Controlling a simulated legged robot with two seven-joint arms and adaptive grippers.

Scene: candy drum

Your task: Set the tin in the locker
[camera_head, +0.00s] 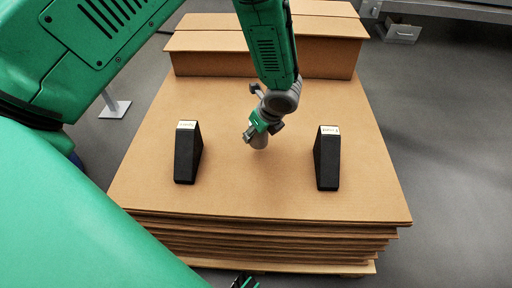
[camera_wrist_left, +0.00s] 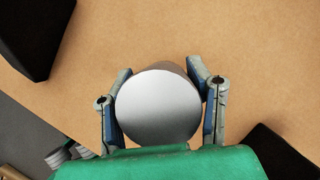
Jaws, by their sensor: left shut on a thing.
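My left gripper (camera_head: 258,128) is over the middle of the cardboard top, between two black blocks. It is shut on the tin (camera_head: 260,142), a small grey cylinder hanging under the fingers. In the left wrist view the tin's round silver end (camera_wrist_left: 158,108) fills the space between the two fingers of the left gripper (camera_wrist_left: 160,105). I cannot tell whether the tin touches the cardboard. The left black block (camera_head: 187,155) and the right black block (camera_head: 327,160) each carry a pale label, too small to read. I cannot tell which thing is the locker.
The blocks stand on a stack of cardboard sheets (camera_head: 250,195). Cardboard boxes (camera_head: 210,62) stand along its far edge, behind my left arm. The cardboard around the gripper is clear. Grey floor (camera_head: 440,130) lies around the stack, with a metal bench (camera_head: 455,10) at the back right.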

